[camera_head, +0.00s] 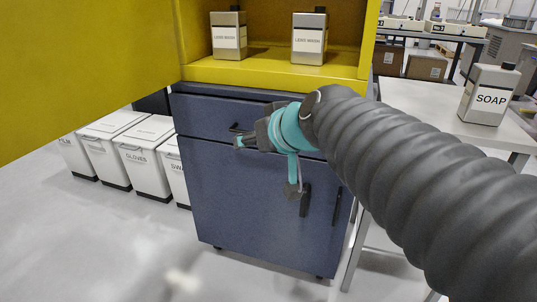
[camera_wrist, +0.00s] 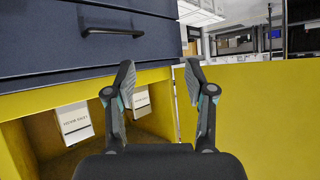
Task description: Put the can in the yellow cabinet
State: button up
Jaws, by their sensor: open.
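The yellow cabinet (camera_head: 275,75) stands open on top of a blue drawer unit. Its wide yellow door (camera_head: 85,65) is swung out to the left. Two grey metal cans with white labels, a left one (camera_head: 229,36) and a right one (camera_head: 309,38), stand upright inside. Another grey can, labelled SOAP (camera_head: 488,95), stands upright on the white table at right. My gripper (camera_head: 267,167) is open in front of the blue unit, below the cabinet's floor. The wrist view is upside down; there my gripper (camera_wrist: 158,69) is empty, with the cabinet interior and door (camera_wrist: 255,105) beyond.
The blue drawer unit (camera_head: 245,190) has dark handles. The white table (camera_head: 425,104) at right has free room left of the SOAP can. Several white bins (camera_head: 140,158) stand on the floor at left. The open door blocks space at upper left.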

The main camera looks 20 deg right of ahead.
jog(key=s+d+f+m+g+h, duration=0.1)
jog(key=s+d+f+g, duration=0.1)
jog(key=s+f, duration=0.6)
jog(key=s+d+f+m+g+h, duration=0.1)
jog(key=s+d+f+g+h, duration=0.1)
jog(key=s+f, duration=0.6)
jog(key=shift+g, duration=0.8)
jog(key=shift+s, duration=0.1)
